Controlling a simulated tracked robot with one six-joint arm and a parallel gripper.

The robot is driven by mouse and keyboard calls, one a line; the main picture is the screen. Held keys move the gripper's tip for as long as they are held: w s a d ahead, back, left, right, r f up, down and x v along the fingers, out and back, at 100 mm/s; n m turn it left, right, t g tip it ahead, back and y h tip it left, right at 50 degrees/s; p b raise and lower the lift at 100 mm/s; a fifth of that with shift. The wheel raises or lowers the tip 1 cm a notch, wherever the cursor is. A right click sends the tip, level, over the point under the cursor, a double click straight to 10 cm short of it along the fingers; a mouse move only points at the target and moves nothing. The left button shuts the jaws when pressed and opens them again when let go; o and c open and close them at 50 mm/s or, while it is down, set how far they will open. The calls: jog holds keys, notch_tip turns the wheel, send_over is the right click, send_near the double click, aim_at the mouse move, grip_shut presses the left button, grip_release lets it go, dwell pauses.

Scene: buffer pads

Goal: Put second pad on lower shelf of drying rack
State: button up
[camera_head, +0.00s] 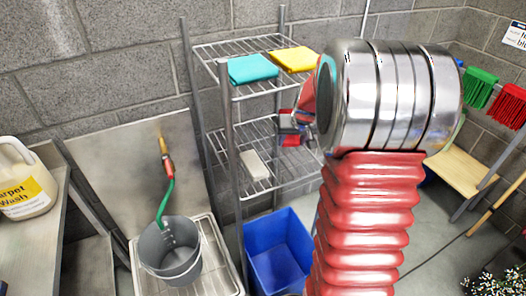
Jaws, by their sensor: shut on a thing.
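The drying rack (228,122) is a grey wire rack with an upper and a lower shelf. A teal pad (252,69) and a yellow pad (294,59) lie side by side on the upper shelf. A white pad (255,165) lies on the lower shelf (230,148), toward its front left. My gripper (291,128) is between the two shelves at the right part of the rack, right of the white pad. It is shut on a small dark red thing, apparently a pad, just above or at the lower shelf; contact is unclear. My arm hides part of the gripper and rack's right side.
A blue bin (280,252) stands on the floor under the rack. A grey bucket (171,252) with a green hose stands in a sink at left. A jug (25,178) is at far left. Red and green brushes and a wooden bench (457,165) are at right.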

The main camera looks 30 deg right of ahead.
jog(key=shift+s+d, duration=0.1)
jog(key=shift+d, duration=0.05)
jog(key=shift+f, duration=0.1)
jog(key=shift+f, duration=0.3)
send_over(289, 166)
jog(key=s, duration=0.2)
jog(key=shift+a+f, duration=0.15)
jog(key=shift+f, duration=1.2)
jog(key=shift+a+f, duration=0.15)
jog(key=shift+f, duration=1.2)
jog(key=shift+f, duration=0.1)
jog(key=shift+f, duration=1.8)
jog(key=o, duration=1.1)
jog(key=shift+f, duration=0.1)
jog(key=shift+c, duration=0.2)
